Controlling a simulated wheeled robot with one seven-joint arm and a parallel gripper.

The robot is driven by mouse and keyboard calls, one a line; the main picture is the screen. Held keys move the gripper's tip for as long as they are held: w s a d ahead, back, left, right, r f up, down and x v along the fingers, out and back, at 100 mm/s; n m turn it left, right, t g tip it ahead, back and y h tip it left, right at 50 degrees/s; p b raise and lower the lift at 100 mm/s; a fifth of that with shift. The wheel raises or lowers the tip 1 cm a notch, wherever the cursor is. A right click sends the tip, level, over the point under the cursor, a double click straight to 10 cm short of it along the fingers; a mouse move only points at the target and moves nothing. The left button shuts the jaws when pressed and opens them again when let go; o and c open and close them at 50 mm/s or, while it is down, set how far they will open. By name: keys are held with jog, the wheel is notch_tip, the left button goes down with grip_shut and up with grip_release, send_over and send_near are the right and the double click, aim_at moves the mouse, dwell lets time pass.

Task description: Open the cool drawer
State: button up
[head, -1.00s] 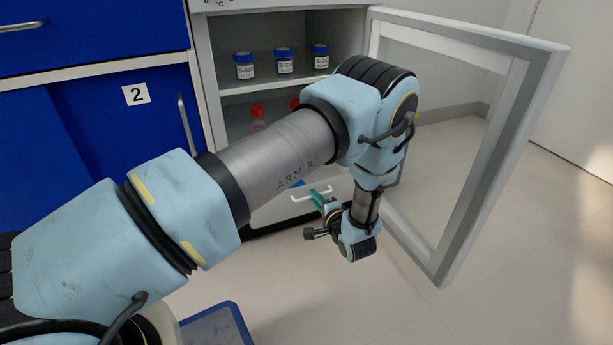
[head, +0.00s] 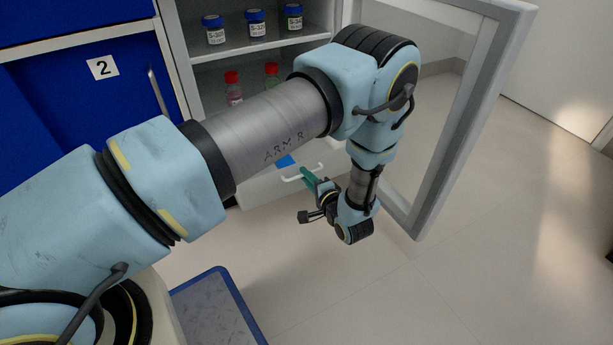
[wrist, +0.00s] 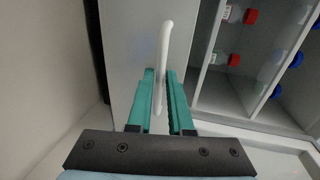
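The cool drawer (head: 262,187) is the pale front low in the white cabinet, partly hidden by my arm in the head view. Its white handle (head: 291,180) stands off the front. In the wrist view the handle (wrist: 165,45) runs up the picture, across the grey drawer front (wrist: 125,50). My gripper (head: 306,177) is at the handle. How far the drawer stands out is hard to tell.
Shelves above the drawer hold blue-capped jars (head: 255,22) and red-capped bottles (head: 232,85). The cabinet's framed glass door (head: 440,150) stands open on the right, close to my arm. Blue cupboards (head: 90,110) stand at left. The pale floor (head: 400,300) in front is clear.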

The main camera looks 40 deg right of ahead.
jog(key=p+v, duration=0.3)
jog(key=v, duration=0.7)
jog(key=shift+s, duration=0.4)
